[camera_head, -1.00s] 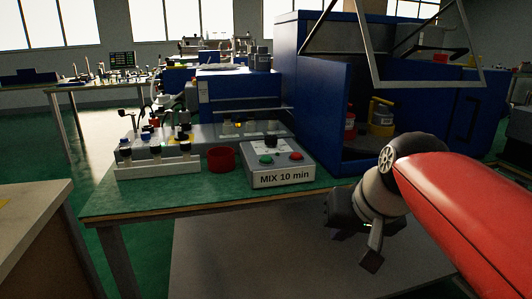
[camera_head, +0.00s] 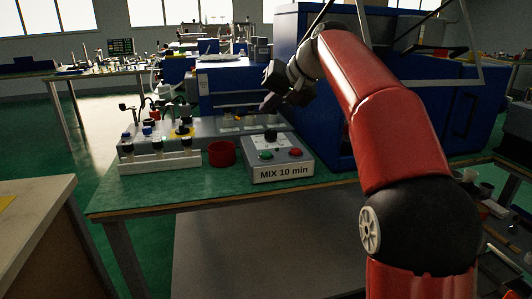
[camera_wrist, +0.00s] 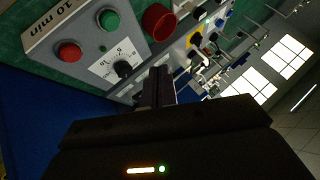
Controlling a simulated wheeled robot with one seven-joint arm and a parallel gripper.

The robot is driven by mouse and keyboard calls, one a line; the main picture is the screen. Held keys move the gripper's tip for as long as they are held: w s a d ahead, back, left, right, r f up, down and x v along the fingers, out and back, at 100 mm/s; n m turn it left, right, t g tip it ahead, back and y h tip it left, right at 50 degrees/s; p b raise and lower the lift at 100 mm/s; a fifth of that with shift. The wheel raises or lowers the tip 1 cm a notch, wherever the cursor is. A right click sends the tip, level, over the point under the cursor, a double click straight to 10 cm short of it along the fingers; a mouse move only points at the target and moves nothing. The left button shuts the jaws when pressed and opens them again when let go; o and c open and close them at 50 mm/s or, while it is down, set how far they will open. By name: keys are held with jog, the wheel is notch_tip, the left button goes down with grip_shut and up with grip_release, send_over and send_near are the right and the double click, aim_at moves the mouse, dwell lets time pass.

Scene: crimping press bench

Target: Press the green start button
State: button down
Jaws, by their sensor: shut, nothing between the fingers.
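The green start button (camera_head: 265,155) is on the left of the sloped top of a grey control box (camera_head: 283,174) labelled "MIX 10 min". A red button (camera_head: 295,152) is to its right, and a black dial (camera_head: 270,135) is behind them. In the wrist view the green button (camera_wrist: 109,20) is at the upper left, beside the red button (camera_wrist: 69,51) and the dial (camera_wrist: 123,69). My gripper (camera_head: 268,101) is above and behind the box, apart from it. Its fingers (camera_wrist: 158,84) are together and empty in the wrist view.
A red cup (camera_head: 222,153) stands just left of the box. A blue cabinet (camera_head: 310,75) stands behind and to the right. The green bench top in front of the cup is clear.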

aim_at(269, 155)
notch_tip(269, 155, down, 9)
jog(key=b, duration=0.6)
jog(key=shift+r, duration=0.1)
dwell(1.9)
jog(key=shift+f+b, duration=0.4)
jog(key=shift+b, duration=0.05)
jog(key=shift+f, duration=0.4)
dwell(0.5)
jog(key=shift+r, duration=0.1)
jog(key=shift+r+p, duration=0.65)
jog(key=shift+r, duration=0.1)
